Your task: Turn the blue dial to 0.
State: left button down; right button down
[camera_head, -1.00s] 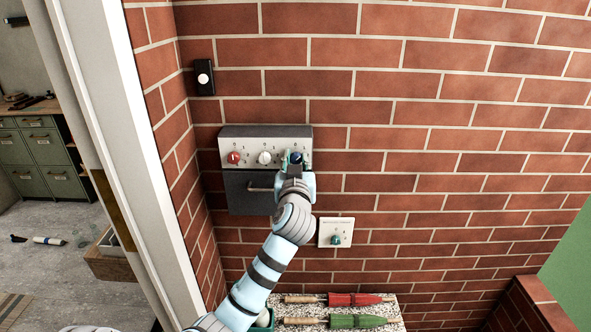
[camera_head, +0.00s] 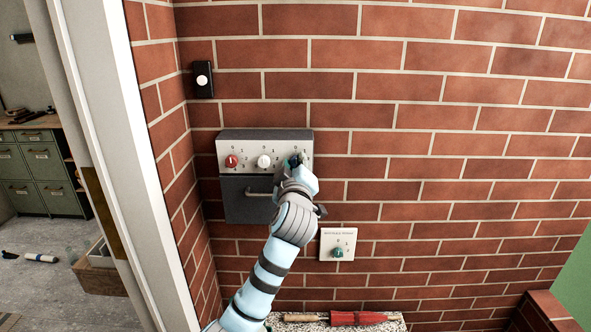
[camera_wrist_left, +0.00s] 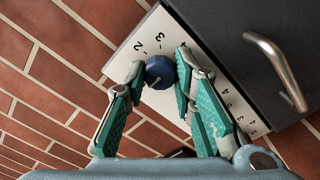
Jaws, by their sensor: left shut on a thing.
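The blue dial (camera_wrist_left: 159,71) is the rightmost of three knobs on the pale front plate (camera_head: 248,147) of a dark wall box. My left gripper (camera_head: 297,164) is at this dial, and its wrist is tilted over. In the left wrist view, the fingertips of my left gripper (camera_wrist_left: 160,75) are shut on the dial from both sides. Printed numbers, among them 2, 3 and 4, ring it. I cannot clearly read which number the dial points to; the gripper hides part of the scale. My right gripper is not in view.
A red knob (camera_head: 231,161) and a white knob (camera_head: 264,161) sit left of the dial. The box's bar handle (camera_wrist_left: 277,68) is close below. A small plate with a teal knob (camera_head: 337,251) is lower right. A black wall switch (camera_head: 203,80) is upper left.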

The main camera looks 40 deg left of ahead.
pick_arm(q)
jog(key=shift+r, duration=0.1)
dwell(0.3)
jog(key=c, duration=1.3)
grip_release()
jog(key=shift+c, duration=0.2)
jog(key=shift+s+d, duration=0.1)
jog(key=v, duration=1.2)
